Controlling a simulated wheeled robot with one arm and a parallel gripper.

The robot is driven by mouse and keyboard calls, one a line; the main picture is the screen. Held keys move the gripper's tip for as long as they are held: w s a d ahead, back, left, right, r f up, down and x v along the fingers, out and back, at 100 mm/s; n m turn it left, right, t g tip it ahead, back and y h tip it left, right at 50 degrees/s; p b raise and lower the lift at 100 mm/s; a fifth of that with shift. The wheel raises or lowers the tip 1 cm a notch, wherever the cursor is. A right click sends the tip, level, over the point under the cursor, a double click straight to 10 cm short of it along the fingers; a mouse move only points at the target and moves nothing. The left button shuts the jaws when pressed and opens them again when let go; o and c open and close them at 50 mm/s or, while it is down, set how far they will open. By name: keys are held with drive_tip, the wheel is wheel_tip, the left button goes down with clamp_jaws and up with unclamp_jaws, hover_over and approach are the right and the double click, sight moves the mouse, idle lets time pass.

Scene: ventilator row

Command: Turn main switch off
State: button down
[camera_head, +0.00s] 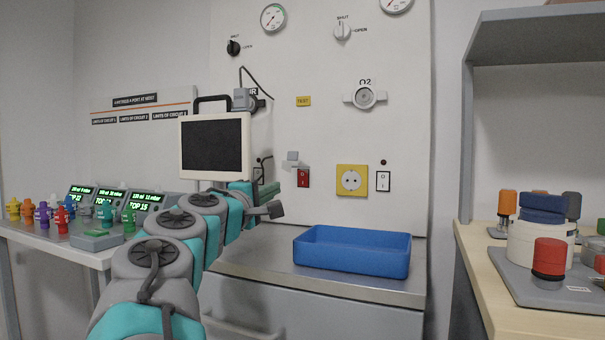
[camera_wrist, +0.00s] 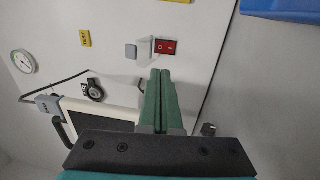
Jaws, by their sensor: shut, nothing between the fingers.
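A red rocker switch (camera_head: 303,178) is on the wall panel, left of the yellow socket. It also shows in the wrist view (camera_wrist: 165,47). A clear flap with a grey tab (camera_head: 292,156) stands out from the wall just above it; the tab is a grey square in the wrist view (camera_wrist: 131,51). Which way the rocker is pressed is too small to tell. My gripper's green fingers (camera_wrist: 160,73) are together and empty, pointing toward the wall near the switch, apparently apart from it.
A monitor (camera_head: 214,147) stands close left of my gripper. A black-and-white switch (camera_head: 383,181) is right of the yellow socket (camera_head: 351,180). A blue tray (camera_head: 352,252) sits on the steel counter below.

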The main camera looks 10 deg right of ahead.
sight(303, 174)
drive_tip(key=shift+d, duration=0.1)
drive_tip(key=x, duration=1.2)
drive_tip(key=shift+w+d, duration=0.1)
drive_tip(key=shift+w, duration=0.15)
drive_tip(key=shift+w+d+r, duration=0.15)
drive_tip(key=shift+w+d, duration=0.2)
drive_tip(key=shift+w, duration=0.2)
drive_tip(key=shift+r+p, duration=0.1)
drive_tip(key=shift+p, duration=0.25)
drive_tip(key=shift+w+p, duration=0.1)
drive_tip(key=shift+p, duration=0.75)
drive_tip(key=s+a+r, duration=0.2)
drive_tip(key=s+a, duration=0.5)
drive_tip(key=s, duration=0.4)
drive_tip(key=shift+s+a, duration=0.3)
drive_tip(key=shift+a, duration=0.05)
